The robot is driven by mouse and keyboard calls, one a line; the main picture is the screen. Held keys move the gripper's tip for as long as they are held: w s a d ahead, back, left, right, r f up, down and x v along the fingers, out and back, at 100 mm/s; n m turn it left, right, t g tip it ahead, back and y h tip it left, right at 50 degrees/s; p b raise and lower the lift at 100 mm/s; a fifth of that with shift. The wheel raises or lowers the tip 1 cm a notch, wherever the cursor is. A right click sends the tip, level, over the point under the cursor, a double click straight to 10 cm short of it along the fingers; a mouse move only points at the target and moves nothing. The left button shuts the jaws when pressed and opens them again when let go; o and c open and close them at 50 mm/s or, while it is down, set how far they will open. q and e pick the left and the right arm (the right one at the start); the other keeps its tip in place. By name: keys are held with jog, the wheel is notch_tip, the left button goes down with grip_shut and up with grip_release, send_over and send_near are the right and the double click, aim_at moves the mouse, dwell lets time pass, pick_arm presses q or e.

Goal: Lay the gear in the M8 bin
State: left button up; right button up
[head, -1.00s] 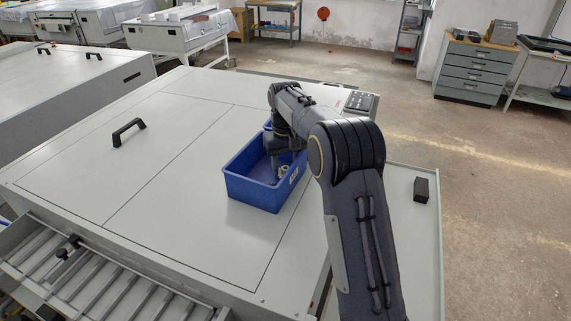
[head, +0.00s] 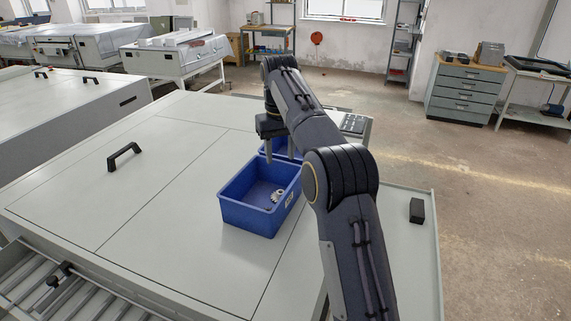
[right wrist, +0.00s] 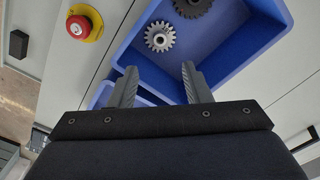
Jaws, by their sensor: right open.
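A small light-grey gear (head: 277,195) lies on the floor of the front blue bin (head: 246,217). In the right wrist view the light gear (right wrist: 159,36) lies in the bin next to a darker gear (right wrist: 192,7), which is cut by the top edge. My right gripper (head: 268,157) is open and empty, above the bin's far end; its two spread fingers (right wrist: 159,70) show nothing between them. A second blue bin (head: 288,149) stands right behind, partly hidden by my arm. The label on the front bin is too small to read. My left gripper is out of view.
The bins stand on a wide grey machine top (head: 170,190) with a black handle (head: 124,157). A red emergency button (right wrist: 76,26) on yellow is near the bins. A black block (head: 417,211) lies on the right side shelf. The top left of the bins is clear.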

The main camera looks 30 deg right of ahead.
jog(key=s+r+t+y, duration=0.2)
jog(key=s+t+y, duration=0.1)
jog(key=s, duration=1.2)
jog(key=s+a+f+t, duration=0.1)
jog(key=s+a+f, duration=0.4)
jog(key=s, duration=0.5)
jog(key=s+a+f+t, duration=0.1)
jog(key=s+a+f, duration=0.5)
jog(key=s, duration=0.5)
jog(key=shift+t+y, duration=0.3)
jog(key=shift+y, duration=0.1)
jog(key=shift+a, duration=0.1)
